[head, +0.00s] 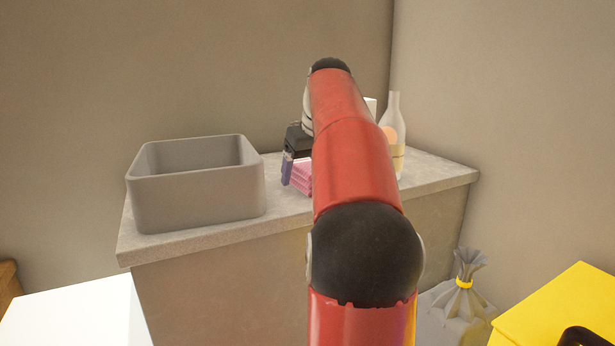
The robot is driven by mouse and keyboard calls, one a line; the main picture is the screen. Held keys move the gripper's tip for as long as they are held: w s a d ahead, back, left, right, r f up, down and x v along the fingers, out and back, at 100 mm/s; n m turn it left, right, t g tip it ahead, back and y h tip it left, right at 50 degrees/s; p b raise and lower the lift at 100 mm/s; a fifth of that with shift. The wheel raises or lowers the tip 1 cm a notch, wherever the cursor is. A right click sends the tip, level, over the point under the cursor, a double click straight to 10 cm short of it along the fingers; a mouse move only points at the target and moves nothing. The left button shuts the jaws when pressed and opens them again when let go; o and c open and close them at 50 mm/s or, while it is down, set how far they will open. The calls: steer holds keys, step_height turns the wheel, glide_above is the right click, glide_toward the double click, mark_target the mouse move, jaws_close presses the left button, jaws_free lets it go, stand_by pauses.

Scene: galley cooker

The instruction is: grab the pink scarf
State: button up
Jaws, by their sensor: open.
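The pink scarf (302,178) lies folded in a small layered stack on the grey counter, right of the grey bin. My red arm hides its right part. My gripper (290,166) is black with a purple-blue finger and points down at the scarf. The visible finger is at the scarf's left side; the other finger is hidden behind my arm. The gripper is open. I cannot tell whether the finger touches the scarf.
A grey open bin (196,200) stands on the left of the counter (240,232). A pale bottle (397,150) stands right of my arm, with a white object partly hidden beside it. Walls close off the back and right. A tied sack (465,290) and yellow box (560,305) are lower right.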

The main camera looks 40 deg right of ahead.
mark_target(307, 165)
steer(key=c, duration=1.1)
step_height(307, 165, up, 8)
steer(key=p, duration=0.3)
steer(key=shift+r+p, duration=0.25)
steer(key=shift+p, duration=0.1)
steer(key=shift+r, duration=0.95)
